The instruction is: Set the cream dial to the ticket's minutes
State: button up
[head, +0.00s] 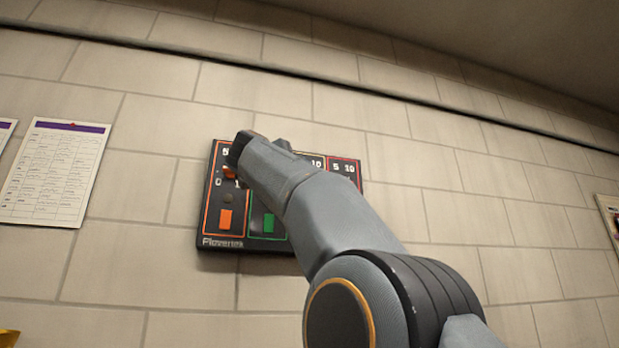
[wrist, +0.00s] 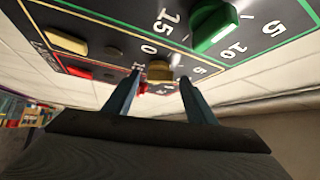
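A black control panel (head: 222,196) is on the tiled wall, with several coloured sections; my arm covers much of it in the head view. In the wrist view the cream dial (wrist: 160,69) shows between and beyond my fingertips, with a "0" and a "5" printed near it. Which way its pointer faces is not clear. My gripper (wrist: 160,80) is open, one finger on each side of the dial in this view; I cannot tell whether either touches it. No ticket with readable minutes shows.
A large green dial (wrist: 214,28) is close to the cream one. A red dial (wrist: 143,86) lies beyond. An orange dial (head: 230,172) is at the panel's left. A printed sheet (head: 55,175) with a purple header hangs left, its text unreadable.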

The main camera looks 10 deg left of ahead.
jog(key=b+v, duration=0.4)
jog(key=v, duration=0.4)
jog(key=shift+c, duration=0.2)
